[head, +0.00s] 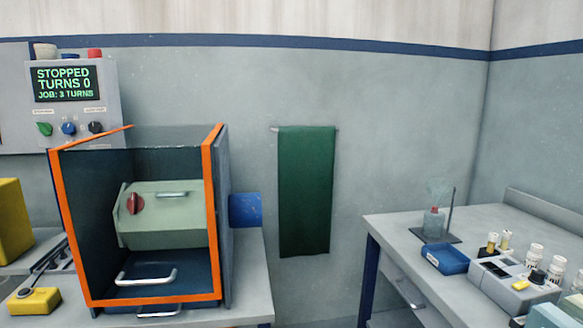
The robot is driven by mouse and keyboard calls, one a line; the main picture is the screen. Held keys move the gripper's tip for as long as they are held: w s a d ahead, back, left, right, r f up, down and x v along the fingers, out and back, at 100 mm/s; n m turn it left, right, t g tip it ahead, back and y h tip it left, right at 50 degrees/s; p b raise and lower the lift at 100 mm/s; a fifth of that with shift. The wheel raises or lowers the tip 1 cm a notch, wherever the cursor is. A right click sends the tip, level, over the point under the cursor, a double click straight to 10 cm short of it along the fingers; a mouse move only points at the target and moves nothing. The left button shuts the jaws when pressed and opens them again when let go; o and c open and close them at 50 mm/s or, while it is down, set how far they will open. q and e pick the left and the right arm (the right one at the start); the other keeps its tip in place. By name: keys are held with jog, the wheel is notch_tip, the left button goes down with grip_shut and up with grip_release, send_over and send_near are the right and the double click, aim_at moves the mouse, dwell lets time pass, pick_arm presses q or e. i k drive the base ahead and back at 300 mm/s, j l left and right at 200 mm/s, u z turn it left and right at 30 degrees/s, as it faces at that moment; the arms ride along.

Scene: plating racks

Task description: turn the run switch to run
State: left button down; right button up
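A grey control panel (105,112) is on the wall at the upper left. Its display (64,83) reads "STOPPED, TURNS 0, JOB: 3 TURNS". Below the display are a green knob (45,129), a blue knob (68,128) and a black knob (95,128). Their small labels are too blurred to read, so I cannot tell which one is the run switch. A yellow box (40,303) with a dark round control on top sits on the bench at the lower left. Neither of my grippers shows in the head view.
An orange-edged dark cabinet (58,200) stands open on the left bench. Inside is a pale green barrel (165,228) with a red knob. A green cloth (305,190) hangs on the wall. The right table (400,222) holds a blue tray, bottles and a small device.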

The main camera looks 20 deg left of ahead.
aim_at(46, 129)
jog(key=u, duration=1.75)
